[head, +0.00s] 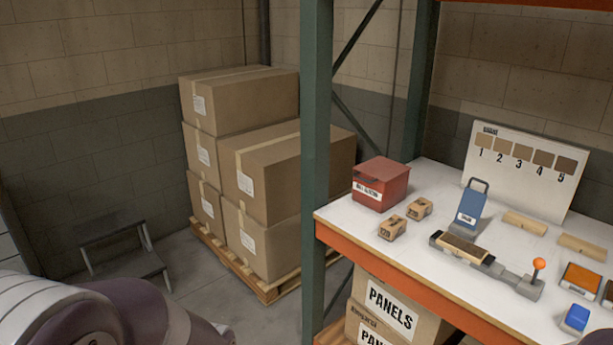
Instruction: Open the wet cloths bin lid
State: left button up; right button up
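A red box-shaped bin (370,194) with a white label on its front stands on the white shelf top, near the shelf's left end and close to the green post. The label is too small to read surely; this looks like the wet cloths bin. Its red lid (380,170) lies flat on top and looks shut. Part of my own arm shows at the bottom left, well away from the bin. Neither of my grippers is in view.
The shelf (420,250) has a green post (316,130) left of the bin. Two small cardboard blocks (392,228) sit in front of the bin. A blue handled item (471,207), a clamp tool (485,263) and a sample board (510,185) stand to the right.

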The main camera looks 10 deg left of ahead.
aim_at(384, 170)
jog(key=i+j, duration=0.25)
jog(key=i, duration=0.25)
jog(key=i+j, duration=0.2)
jog(key=i, duration=0.35)
jog(key=i+j+z, duration=0.1)
jog(key=i+j, duration=0.15)
jog(key=i, duration=0.25)
jog(key=i+j, duration=0.25)
jog(key=i, duration=0.3)
jog(key=i+l, duration=0.1)
jog(key=i+z, duration=0.05)
jog(key=i, duration=0.05)
